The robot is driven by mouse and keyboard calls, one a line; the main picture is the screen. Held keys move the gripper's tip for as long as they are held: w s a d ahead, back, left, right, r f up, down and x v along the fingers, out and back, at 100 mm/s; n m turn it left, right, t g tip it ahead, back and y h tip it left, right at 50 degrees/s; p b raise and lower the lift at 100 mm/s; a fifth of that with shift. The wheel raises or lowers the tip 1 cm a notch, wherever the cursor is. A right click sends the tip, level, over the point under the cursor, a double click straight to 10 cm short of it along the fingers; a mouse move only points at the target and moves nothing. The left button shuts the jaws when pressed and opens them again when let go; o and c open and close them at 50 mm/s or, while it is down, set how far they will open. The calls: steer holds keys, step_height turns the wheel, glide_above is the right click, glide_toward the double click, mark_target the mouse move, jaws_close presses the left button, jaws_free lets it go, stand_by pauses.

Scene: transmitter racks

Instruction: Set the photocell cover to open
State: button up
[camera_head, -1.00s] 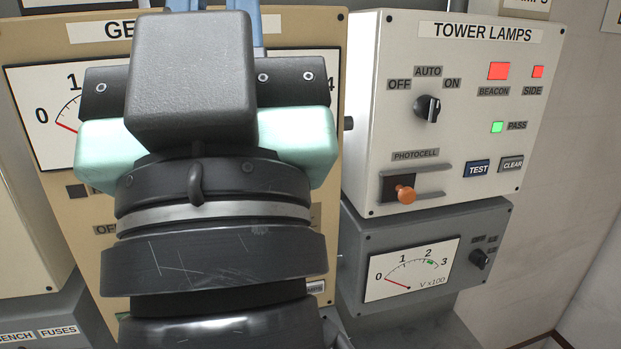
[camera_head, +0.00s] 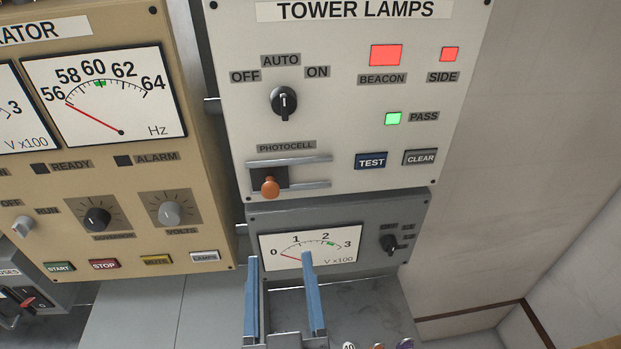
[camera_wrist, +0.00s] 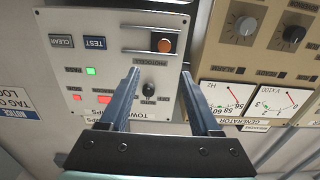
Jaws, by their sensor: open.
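The photocell cover (camera_head: 256,177) is a small dark square with an orange knob (camera_head: 270,187), at the left end of two short horizontal rails on the white TOWER LAMPS panel (camera_head: 350,30). In the wrist view, which shows the panel upside down, the orange knob (camera_wrist: 164,45) lies beyond the fingertips. My gripper (camera_head: 280,258) has two blue fingers spread apart with nothing between them. In the head view the fingers appear below the knob, in front of the grey meter box. In the wrist view my gripper (camera_wrist: 160,73) points toward the panel, apart from the knob.
The rotary switch (camera_head: 284,102) is above the cover, and the TEST (camera_head: 371,161) and CLEAR (camera_head: 420,157) buttons are to its right. The grey meter box (camera_head: 375,225) sits below. The tan generator panel (camera_head: 215,215) stands to the left. Bare wall is at the right.

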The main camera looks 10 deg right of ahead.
steer(key=b, duration=1.1)
glide_toward(271, 193)
steer(key=w, duration=0.3)
steer(key=w+p, duration=0.2)
steer(key=w, duration=0.2)
steer(key=shift+w+r, duration=0.15)
steer(key=shift+w, duration=0.5)
jaws_close()
stand_by(0.4)
